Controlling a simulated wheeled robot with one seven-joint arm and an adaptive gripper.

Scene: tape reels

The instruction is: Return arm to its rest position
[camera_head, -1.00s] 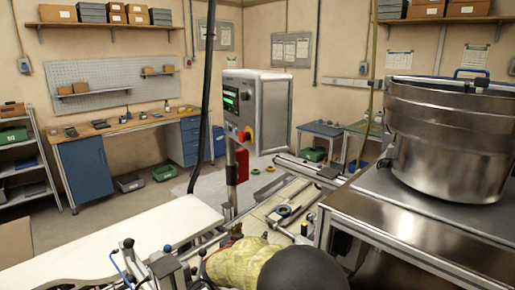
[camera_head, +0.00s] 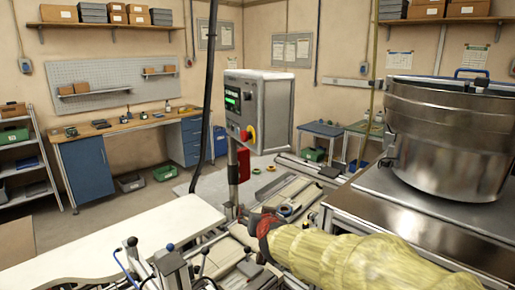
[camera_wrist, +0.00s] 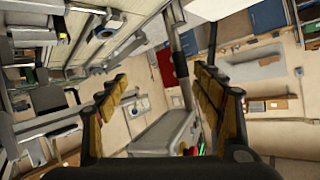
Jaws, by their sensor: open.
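My arm, in a yellow cover, reaches in from the lower right of the head view, over the front of the conveyor line. My gripper's fingers cannot be made out clearly there. In the wrist view my gripper (camera_wrist: 163,95) is open, with its two yellow-and-black fingers wide apart. Nothing is held between them. The wrist picture is strongly tilted, and the control box (camera_wrist: 165,135) shows beyond the fingers.
The control box (camera_head: 262,105) stands on a post left of my arm. A large steel bowl (camera_head: 445,140) sits on a metal cabinet at right. A white table (camera_head: 120,240) is at lower left. A workbench (camera_head: 130,127) stands behind.

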